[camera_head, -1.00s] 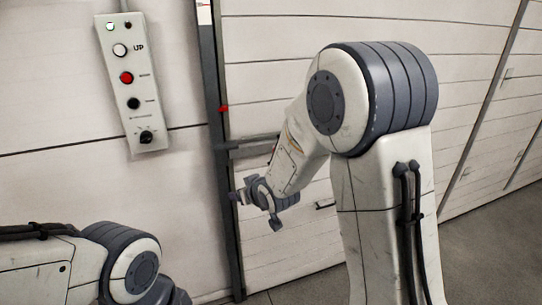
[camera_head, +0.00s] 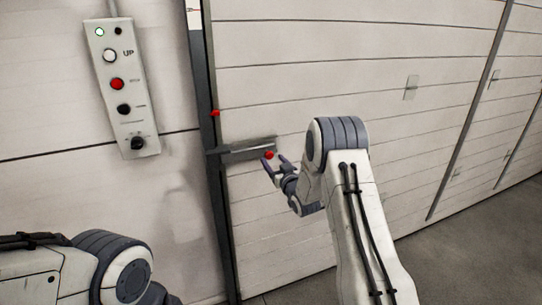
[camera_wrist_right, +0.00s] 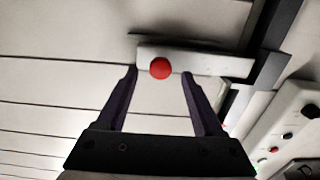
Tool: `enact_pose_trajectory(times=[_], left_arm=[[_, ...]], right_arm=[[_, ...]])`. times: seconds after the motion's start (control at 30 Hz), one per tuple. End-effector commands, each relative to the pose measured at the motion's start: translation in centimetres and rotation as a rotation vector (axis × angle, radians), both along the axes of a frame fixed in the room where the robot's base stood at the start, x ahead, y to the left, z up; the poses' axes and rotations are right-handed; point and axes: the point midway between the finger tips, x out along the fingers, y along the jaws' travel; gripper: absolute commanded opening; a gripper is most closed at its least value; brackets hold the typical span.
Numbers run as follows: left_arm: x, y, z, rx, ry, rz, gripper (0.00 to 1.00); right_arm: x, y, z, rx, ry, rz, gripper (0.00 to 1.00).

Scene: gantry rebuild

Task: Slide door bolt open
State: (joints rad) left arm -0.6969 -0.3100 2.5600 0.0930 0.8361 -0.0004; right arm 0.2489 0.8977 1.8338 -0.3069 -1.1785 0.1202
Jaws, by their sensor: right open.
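The door bolt (camera_head: 246,152) is a grey horizontal bar on the pale slatted door, beside the dark vertical post. It has a red round knob (camera_head: 269,155) near its right end. In the right wrist view the bolt (camera_wrist_right: 206,62) shows as a light bar, and its red knob (camera_wrist_right: 160,68) lies between the fingertips of my open right gripper (camera_wrist_right: 159,73). In the head view my right gripper (camera_head: 275,164) is at the knob; whether the fingers touch it I cannot tell. My left gripper is outside the views; only part of the left arm shows at lower left.
A control panel (camera_head: 123,88) with several buttons hangs on the wall left of the post (camera_head: 212,180). A small red marker (camera_head: 215,113) is on the post above the bolt. Grey floor (camera_head: 462,245) is clear at right.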

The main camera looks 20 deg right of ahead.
Motion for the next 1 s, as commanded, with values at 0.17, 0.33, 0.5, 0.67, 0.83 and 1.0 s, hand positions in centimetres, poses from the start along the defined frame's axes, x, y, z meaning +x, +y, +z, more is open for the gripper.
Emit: enact_pose_trajectory(times=[0.17, 0.33, 0.5, 0.67, 0.83, 1.0], left_arm=[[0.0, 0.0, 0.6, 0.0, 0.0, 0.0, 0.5], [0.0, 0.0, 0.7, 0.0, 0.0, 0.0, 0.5], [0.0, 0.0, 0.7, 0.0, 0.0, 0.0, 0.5], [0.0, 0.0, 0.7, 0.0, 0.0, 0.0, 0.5], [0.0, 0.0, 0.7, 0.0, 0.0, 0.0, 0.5], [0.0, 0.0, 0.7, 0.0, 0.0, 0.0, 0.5]], right_arm=[[2.2, 0.2, 0.1, 0.001, 0.0, 0.001, 0.69], [3.0, 0.2, 0.0, 0.001, 0.0, 0.0, 0.69], [3.1, 0.1, 0.0, 0.001, 0.001, 0.0, 0.69], [3.1, 0.1, 0.0, 0.001, 0.001, 0.0, 0.46], [3.1, 0.1, 0.0, 0.001, 0.0, 0.0, 0.0], [3.1, 0.1, 0.0, 0.0, 0.0, 0.0, 0.0]])
